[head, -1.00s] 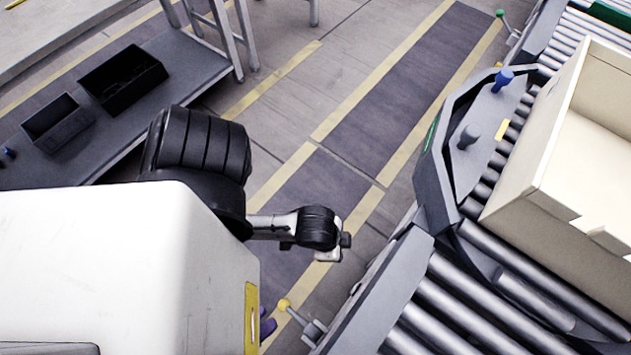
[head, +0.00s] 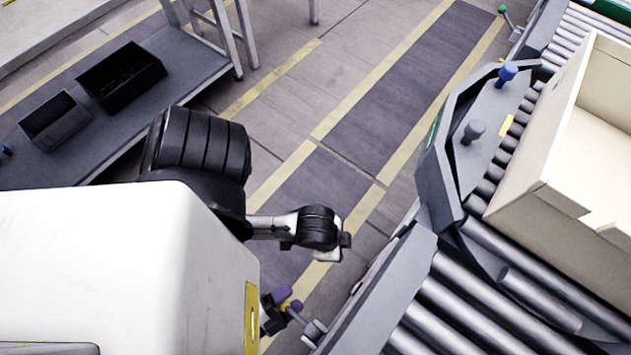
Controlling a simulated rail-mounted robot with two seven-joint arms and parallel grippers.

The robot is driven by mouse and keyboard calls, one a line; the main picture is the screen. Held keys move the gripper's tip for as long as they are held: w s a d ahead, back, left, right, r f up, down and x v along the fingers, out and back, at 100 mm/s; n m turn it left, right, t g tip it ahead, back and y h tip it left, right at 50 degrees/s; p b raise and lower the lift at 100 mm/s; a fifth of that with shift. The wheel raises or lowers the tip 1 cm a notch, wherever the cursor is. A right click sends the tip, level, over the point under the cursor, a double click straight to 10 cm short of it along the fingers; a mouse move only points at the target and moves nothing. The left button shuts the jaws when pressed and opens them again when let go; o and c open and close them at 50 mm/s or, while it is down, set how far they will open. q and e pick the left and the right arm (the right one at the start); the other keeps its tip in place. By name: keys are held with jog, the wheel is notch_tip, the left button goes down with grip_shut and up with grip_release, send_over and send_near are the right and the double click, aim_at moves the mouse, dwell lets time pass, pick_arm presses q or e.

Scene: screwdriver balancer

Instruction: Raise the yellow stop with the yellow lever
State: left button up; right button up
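The yellow lever (head: 296,307) is at the bottom centre, beside the near roller conveyor; its yellow knob is partly covered. My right gripper (head: 283,299), with purple fingertips, is at the knob, with at least one fingertip overlapping it. Whether it is closed on the knob I cannot tell, as my white body hides part of it. A small yellow piece (head: 507,125) shows beside the rollers at the right; I cannot tell whether it is the yellow stop. My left gripper is not in view.
A large cream box (head: 545,205) stands on the rollers at the right. A grey plate there carries a blue knob (head: 507,73) and a grey knob (head: 472,132). A bench (head: 190,62) with dark bins is at the upper left. Marked floor lies open between.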

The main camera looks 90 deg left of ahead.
jog(key=c, duration=0.7)
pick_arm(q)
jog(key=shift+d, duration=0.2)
pick_arm(e)
grip_shut()
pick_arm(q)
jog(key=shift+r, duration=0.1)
pick_arm(e)
jog(key=shift+r, duration=0.1)
